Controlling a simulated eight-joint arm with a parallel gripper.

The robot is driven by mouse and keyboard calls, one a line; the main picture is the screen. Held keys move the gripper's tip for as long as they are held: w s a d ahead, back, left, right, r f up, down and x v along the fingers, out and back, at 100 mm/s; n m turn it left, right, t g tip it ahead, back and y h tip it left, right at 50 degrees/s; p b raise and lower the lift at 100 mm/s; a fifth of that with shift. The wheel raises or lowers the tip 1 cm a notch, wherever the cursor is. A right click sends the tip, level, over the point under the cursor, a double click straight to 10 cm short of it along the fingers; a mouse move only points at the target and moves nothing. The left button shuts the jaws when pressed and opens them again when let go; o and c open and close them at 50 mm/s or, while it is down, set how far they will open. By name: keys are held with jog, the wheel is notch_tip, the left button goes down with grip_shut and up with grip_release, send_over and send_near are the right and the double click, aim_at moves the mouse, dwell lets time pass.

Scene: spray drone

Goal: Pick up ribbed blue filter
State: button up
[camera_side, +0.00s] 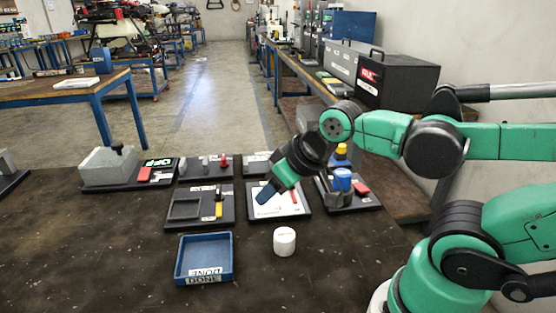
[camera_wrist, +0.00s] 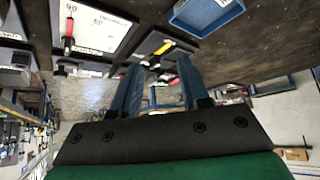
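A blue cylindrical piece (camera_side: 342,180) sits on a dark board at the right of the row of boards in the side view. It looks like the blue filter, but its ribs are too small to make out. My gripper (camera_side: 264,194) is tilted down to the left of it, above the neighbouring white-faced board, and clear of the blue piece. In the wrist view my two blue fingers (camera_wrist: 159,78) stand apart with nothing held between them. I cannot make out the blue piece in the wrist view.
A yellow-topped item (camera_side: 341,155) stands just behind the blue piece. A white cylinder (camera_side: 284,241) stands at the front beside a blue tray labelled DONE (camera_side: 233,262). Several dark boards with small parts fill the back. The table's front left is clear.

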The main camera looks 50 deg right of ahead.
jog(key=o, duration=0.7)
jog(key=shift+c, duration=0.2)
jog(key=m+g+h, duration=1.1)
jog(key=m+h, duration=0.1)
jog(key=m, duration=0.8)
send_near(342, 173)
jog(key=d+f, duration=0.2)
jog(key=d, duration=0.1)
jog(key=shift+d, duration=0.3)
jog(key=shift+s+d+f+m+g, duration=0.2)
jog(key=shift+m+g, duration=0.1)
jog(key=shift+m, duration=0.25)
jog(key=shift+s+d+f+m+g, duration=0.1)
jog(key=shift+s+m+g, duration=0.15)
jog(key=shift+m, duration=0.3)
jog(key=shift+s+d+g+h, duration=0.1)
jog(key=shift+d+g+h, duration=0.15)
jog(key=shift+h, duration=0.05)
jog(key=shift+x, duration=2.5)
